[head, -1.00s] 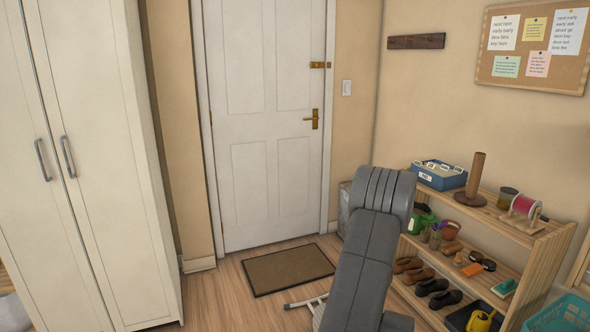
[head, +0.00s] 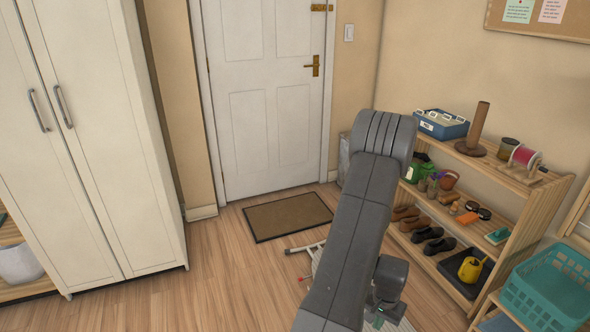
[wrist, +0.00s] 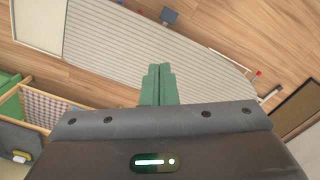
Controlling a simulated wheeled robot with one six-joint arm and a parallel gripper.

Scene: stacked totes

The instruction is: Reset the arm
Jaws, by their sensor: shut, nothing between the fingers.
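My gripper (wrist: 159,74) shows in the wrist view as two green fingers, closed together with nothing between them. They are over a long pale striped board, and I cannot tell how high above it. In the head view my grey arm rises from the bottom centre to a rounded joint in front of the shelf. A dark wrist part of mine hangs at the lower right of the arm.
The striped board (wrist: 115,52) stands on the wood floor. A wooden shelf (head: 500,228) with shoes, pots and a blue box is right of my arm. A teal basket (head: 548,290) is lower right. A white wardrobe (head: 90,150) is left. Floor left of the doormat (head: 288,216) is clear.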

